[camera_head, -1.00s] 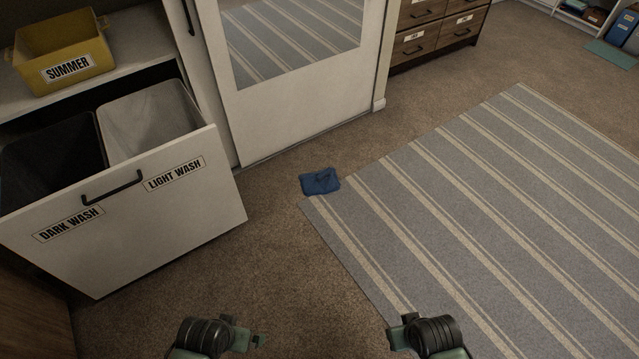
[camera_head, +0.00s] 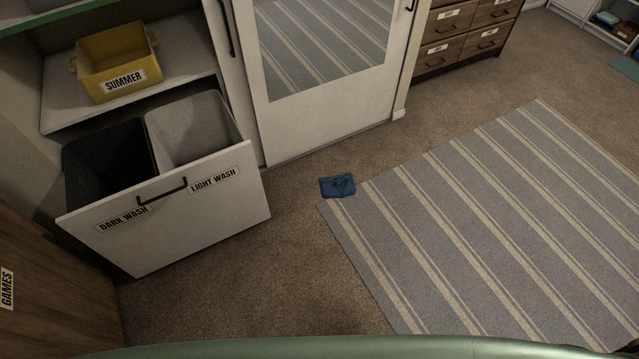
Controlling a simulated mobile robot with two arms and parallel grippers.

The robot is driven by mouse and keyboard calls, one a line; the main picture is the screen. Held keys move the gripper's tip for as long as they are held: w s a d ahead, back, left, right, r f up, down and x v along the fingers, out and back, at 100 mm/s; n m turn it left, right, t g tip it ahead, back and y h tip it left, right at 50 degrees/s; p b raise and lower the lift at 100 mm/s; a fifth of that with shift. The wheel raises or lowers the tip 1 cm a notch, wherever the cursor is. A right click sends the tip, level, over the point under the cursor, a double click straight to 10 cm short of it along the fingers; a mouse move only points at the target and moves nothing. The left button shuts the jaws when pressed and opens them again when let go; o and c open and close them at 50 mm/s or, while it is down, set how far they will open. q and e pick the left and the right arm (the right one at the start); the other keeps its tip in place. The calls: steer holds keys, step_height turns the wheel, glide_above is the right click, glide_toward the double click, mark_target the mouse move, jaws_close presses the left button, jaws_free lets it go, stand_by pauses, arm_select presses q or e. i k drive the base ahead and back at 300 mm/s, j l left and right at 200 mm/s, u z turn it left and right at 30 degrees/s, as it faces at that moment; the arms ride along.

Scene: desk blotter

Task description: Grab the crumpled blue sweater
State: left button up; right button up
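The blue sweater (camera_head: 338,186) is a small crumpled dark-blue bundle. It lies on the brown carpet at the near-left corner of the striped rug, touching or just overlapping the rug's edge. Nothing holds it. Neither of my grippers shows in the head view now. A pale green curved surface, part of my own body, fills the bottom edge.
An open hamper drawer (camera_head: 185,222) labelled DARK WASH and LIGHT WASH juts out at the left. A yellow SUMMER bin (camera_head: 118,62) sits on a shelf above. A mirrored door (camera_head: 335,120) stands behind the sweater. Carpet (camera_head: 290,270) in front is clear.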

mark_target(341, 186)
steer(key=i+l+u, duration=0.1)
steer(key=u, duration=0.3)
steer(key=i+l+u, duration=0.1)
steer(key=u, duration=0.3)
steer(key=l+u, duration=0.4)
steer(key=i+l+u, duration=0.1)
steer(key=l+u, duration=0.2)
steer(key=l, duration=0.65)
steer(key=l+u, duration=0.3)
steer(key=l, duration=0.6)
steer(key=k+l+u, duration=0.1)
steer(key=l+u, duration=0.25)
steer(key=l, duration=0.6)
